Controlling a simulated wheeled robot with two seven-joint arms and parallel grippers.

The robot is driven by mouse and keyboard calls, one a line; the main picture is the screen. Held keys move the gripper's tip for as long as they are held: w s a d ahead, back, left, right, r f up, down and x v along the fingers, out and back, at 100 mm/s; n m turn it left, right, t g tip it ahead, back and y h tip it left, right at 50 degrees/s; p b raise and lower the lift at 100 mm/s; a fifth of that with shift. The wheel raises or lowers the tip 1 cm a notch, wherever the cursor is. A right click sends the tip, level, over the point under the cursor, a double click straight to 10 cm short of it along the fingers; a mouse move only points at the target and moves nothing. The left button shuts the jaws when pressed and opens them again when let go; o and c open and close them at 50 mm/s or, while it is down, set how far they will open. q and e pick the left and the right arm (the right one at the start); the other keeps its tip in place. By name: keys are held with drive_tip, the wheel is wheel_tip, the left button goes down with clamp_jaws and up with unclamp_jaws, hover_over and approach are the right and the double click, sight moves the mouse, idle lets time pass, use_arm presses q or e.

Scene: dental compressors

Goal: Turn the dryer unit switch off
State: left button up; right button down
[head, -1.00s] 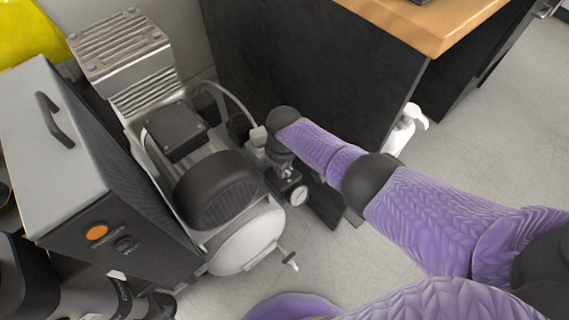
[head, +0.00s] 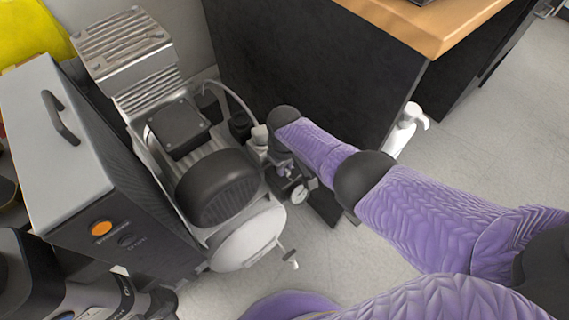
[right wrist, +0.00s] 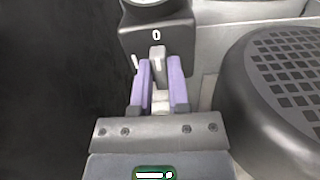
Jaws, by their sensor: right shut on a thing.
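The switch (right wrist: 157,53) is a small grey lever on a dark box (right wrist: 180,38) with white "0" and "I" marks. The lever stands just below the "0", and the "I" is to its left. My right gripper (right wrist: 158,83) has its purple fingers shut on the lever, one on each side. In the head view my right gripper (head: 289,169) is at the dark box beside the compressor, and my forearm partly hides the switch. A round white gauge (head: 305,185) shows beside it. My left gripper is not in view.
The compressor (head: 215,190) with its black motor cover stands left of the gripper. A grey cabinet (head: 50,125) with a handle and an orange button (head: 101,228) is further left. A black desk side (head: 310,70) rises behind. Open floor (head: 480,140) lies to the right.

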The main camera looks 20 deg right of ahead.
drive_tip(key=c, duration=0.6)
unclamp_jaws()
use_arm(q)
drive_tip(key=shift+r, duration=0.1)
use_arm(e)
drive_tip(key=shift+r, duration=0.1)
use_arm(q)
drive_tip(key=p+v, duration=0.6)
drive_tip(key=p, duration=0.1)
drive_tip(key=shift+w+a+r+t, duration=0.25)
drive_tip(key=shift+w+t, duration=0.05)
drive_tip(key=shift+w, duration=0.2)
use_arm(e)
wheel_tip(320, 180, up, 10)
drive_tip(key=shift+f, duration=0.2)
